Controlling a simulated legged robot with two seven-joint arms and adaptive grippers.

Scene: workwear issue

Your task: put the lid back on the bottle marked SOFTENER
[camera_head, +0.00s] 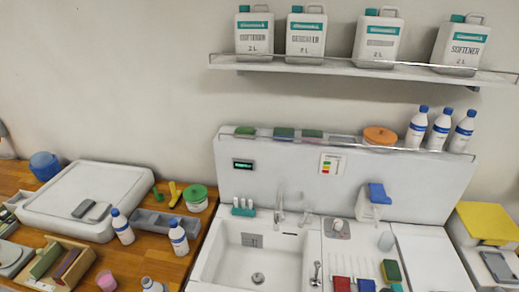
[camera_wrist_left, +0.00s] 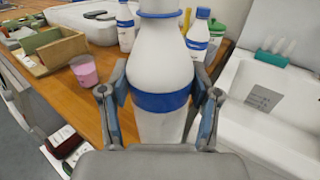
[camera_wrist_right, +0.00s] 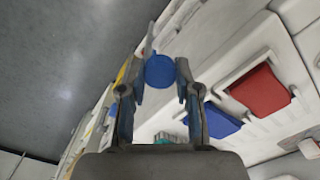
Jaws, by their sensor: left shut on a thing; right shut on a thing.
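My left gripper (camera_wrist_left: 160,100) is shut on a white bottle (camera_wrist_left: 160,62) with a blue band, gripped around its body at the band. A blue ring shows at its neck; its mouth is cut off by the top edge and no marking on it can be read. My right gripper (camera_wrist_right: 155,85) is shut on a round blue lid (camera_wrist_right: 160,71) between its fingertips. Neither gripper can be made out in the head view. The word SOFTENER shows on a white jug (camera_head: 464,48) with a teal cap, at the right of the high shelf.
Two blue-capped bottles (camera_head: 122,228) (camera_head: 178,238) stand on the wooden counter (camera_head: 150,262) left of the sink (camera_head: 258,262). Three more (camera_head: 440,130) stand on the ledge. A pink cup (camera_head: 106,281) and wooden box (camera_head: 62,265) are at lower left.

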